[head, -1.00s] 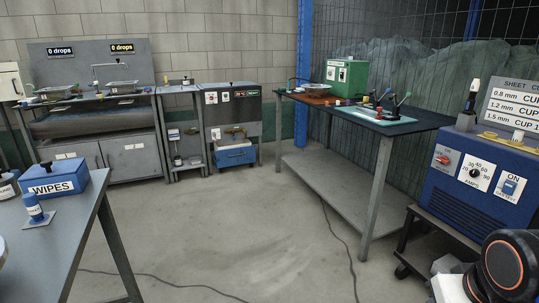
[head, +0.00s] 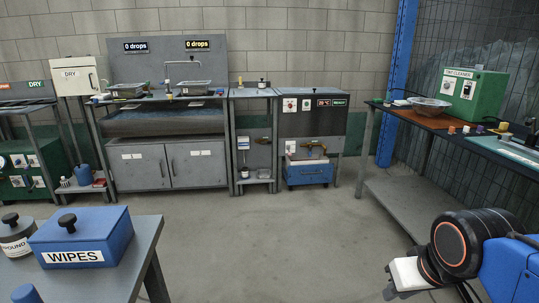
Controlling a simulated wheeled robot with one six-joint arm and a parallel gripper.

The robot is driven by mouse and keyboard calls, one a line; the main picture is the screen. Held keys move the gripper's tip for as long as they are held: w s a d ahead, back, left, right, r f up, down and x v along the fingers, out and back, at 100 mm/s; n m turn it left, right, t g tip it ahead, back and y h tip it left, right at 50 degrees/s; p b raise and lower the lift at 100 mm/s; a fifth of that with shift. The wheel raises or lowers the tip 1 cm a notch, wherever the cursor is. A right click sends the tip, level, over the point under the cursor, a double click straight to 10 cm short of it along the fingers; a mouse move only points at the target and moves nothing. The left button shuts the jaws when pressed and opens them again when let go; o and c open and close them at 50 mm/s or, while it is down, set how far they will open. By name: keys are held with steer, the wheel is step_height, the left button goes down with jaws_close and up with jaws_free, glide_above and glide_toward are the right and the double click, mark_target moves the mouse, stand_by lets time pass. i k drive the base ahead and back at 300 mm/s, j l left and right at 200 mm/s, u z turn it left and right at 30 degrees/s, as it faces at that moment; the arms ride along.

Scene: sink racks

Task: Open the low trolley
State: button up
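A low blue wheeled box (head: 309,174), which looks like the low trolley, stands on the floor beneath the grey unit with a dark front panel, against the back wall. Small white labels show on its front. A brass-coloured tap or valve (head: 312,148) is just above it. Its top is mostly hidden, and I cannot tell whether it is open or shut. Part of my arm shows at the lower right, far from the box.
A table with a blue WIPES box (head: 80,237) is at the near left. A workbench (head: 410,205) with a lower shelf stands at the right, bearing a green machine (head: 474,95). A sink cabinet (head: 168,166) is at the back left. The middle floor (head: 260,235) is clear.

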mark_target(298, 170)
steer(key=i, duration=1.65)
steer(key=i+z, duration=0.25)
steer(key=i, duration=0.2)
steer(key=i+j+z, duration=0.25)
steer(key=i, duration=0.15)
steer(key=i+j+z, duration=0.25)
steer(key=i, duration=0.2)
steer(key=i+j+z, duration=0.25)
steer(key=i, duration=0.15)
